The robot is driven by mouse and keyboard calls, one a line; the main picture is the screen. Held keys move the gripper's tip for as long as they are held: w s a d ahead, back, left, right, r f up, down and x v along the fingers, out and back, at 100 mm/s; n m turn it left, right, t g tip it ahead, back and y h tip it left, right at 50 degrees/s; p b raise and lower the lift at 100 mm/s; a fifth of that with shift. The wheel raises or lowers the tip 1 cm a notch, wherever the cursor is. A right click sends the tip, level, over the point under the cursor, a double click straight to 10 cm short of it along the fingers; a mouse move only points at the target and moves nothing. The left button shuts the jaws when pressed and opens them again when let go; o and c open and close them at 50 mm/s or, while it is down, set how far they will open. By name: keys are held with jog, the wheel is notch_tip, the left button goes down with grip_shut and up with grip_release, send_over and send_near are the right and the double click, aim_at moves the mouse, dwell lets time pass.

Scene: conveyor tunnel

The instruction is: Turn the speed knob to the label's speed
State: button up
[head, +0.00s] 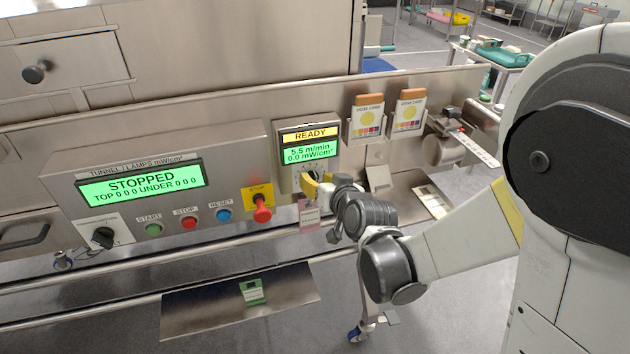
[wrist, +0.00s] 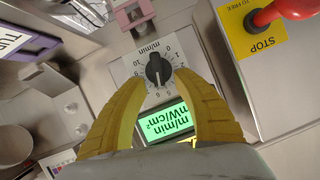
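The speed knob (wrist: 157,69) is black on a white m/min dial, seen upside down in the wrist view. Its pale mark points down, near the middle of the scale. The display (head: 309,153) above the dial reads READY, 5.5 m/min and 0.0 mW/cm². My gripper (wrist: 162,80) is open, with its yellow fingers on either side of the knob; I cannot tell whether they touch it. In the head view my gripper (head: 317,187) covers most of the knob. A pink tag (head: 309,216) hangs below the dial; its text is too small to read.
A lamp panel (head: 142,184) reads STOPPED, with start, stop and reset buttons. A red emergency stop (head: 262,208) sits on yellow just left of my gripper. Two dose cards (head: 368,120) stand in holders to the right. A green device (head: 251,291) lies on the lower shelf.

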jog(key=shift+w+a+f, duration=0.2)
jog(key=shift+w+f, duration=0.1)
jog(key=shift+w, duration=0.35)
grip_shut()
